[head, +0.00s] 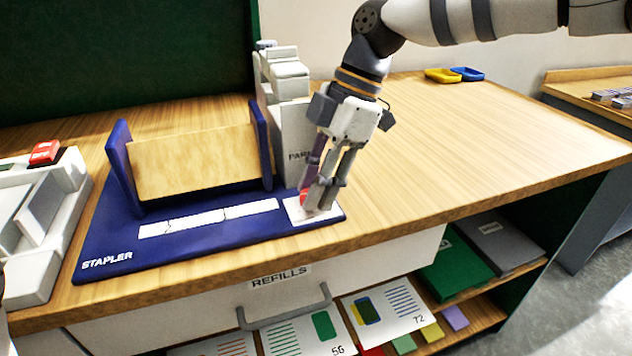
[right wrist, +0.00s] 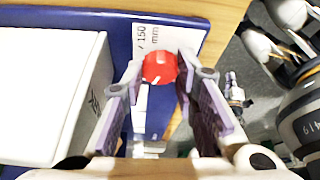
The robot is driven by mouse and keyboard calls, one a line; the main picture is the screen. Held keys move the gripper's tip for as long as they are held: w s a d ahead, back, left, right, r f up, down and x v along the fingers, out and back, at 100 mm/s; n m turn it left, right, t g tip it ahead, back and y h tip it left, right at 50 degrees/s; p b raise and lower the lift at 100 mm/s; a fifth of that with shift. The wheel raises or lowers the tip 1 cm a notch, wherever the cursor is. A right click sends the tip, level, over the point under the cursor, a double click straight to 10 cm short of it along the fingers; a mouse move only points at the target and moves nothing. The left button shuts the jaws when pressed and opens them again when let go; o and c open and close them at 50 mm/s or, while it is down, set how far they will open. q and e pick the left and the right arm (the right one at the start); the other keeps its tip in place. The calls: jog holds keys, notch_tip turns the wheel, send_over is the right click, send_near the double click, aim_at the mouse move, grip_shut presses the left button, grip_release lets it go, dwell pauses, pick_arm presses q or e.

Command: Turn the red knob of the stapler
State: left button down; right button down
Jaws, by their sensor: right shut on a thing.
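The red knob (head: 305,196) sits on a white plate at the front right corner of the blue stapler base (head: 115,245). My right gripper (head: 315,205) reaches down over the knob and partly hides it. In the right wrist view the red knob (right wrist: 160,67) lies between the tips of my right gripper (right wrist: 160,75), which is shut on it. The knob has a white mark pointing toward the gripper. My left gripper (right wrist: 262,28) shows at the upper right of the right wrist view, with its fingers apart and nothing between them.
A wooden cradle (head: 195,160) with blue ends stands on the base. A white machine part (head: 290,115) rises behind the knob. A white device with a red button (head: 45,152) stands at the left. The tabletop (head: 480,135) at the right is mostly clear.

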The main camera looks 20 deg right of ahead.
jog(key=c, duration=1.3)
grip_release()
